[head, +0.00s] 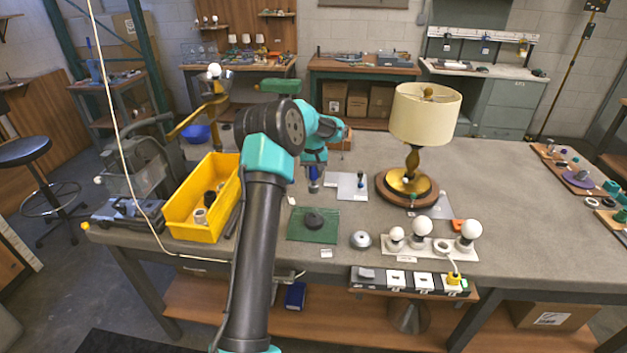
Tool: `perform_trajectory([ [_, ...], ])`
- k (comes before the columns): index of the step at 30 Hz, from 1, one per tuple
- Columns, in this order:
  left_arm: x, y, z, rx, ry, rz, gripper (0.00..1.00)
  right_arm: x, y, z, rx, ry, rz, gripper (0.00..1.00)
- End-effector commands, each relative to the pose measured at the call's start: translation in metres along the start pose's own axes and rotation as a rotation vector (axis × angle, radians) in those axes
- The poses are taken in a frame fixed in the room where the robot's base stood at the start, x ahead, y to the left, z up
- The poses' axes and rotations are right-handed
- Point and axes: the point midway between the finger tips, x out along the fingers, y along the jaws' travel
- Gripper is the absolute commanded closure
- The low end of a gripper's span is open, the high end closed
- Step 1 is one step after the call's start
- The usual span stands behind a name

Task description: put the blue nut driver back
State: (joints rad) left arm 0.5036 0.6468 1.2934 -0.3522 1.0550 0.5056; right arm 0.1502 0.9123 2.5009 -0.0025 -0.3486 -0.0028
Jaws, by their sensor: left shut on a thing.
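My left gripper (315,174) is above the bench, left of a small pale grey plate (348,190). It is shut on a blue tool (314,187), which looks like the blue nut driver; only a small part shows below the jaws, and the arm hides the rest. My right gripper is not in view.
A lamp (425,114) with a cream shade stands right of the plate. A yellow bin (180,215) is at the left.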

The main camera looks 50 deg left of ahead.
Motion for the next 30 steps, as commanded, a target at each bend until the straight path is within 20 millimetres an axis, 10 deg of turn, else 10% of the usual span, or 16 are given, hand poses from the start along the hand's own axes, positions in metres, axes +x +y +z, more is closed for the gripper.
perform_trajectory([
  [26, 0.039, 0.0, -0.005, 0.0, 0.001, 0.0, 0.91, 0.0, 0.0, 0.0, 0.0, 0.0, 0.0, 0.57],
  [27, 0.039, 0.0, -0.005, 0.0, 0.001, 0.0, 0.59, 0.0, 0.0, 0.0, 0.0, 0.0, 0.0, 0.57],
  [30, 0.039, 0.0, -0.005, 0.0, 0.001, 0.0, 0.49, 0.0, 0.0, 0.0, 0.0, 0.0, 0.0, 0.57],
])
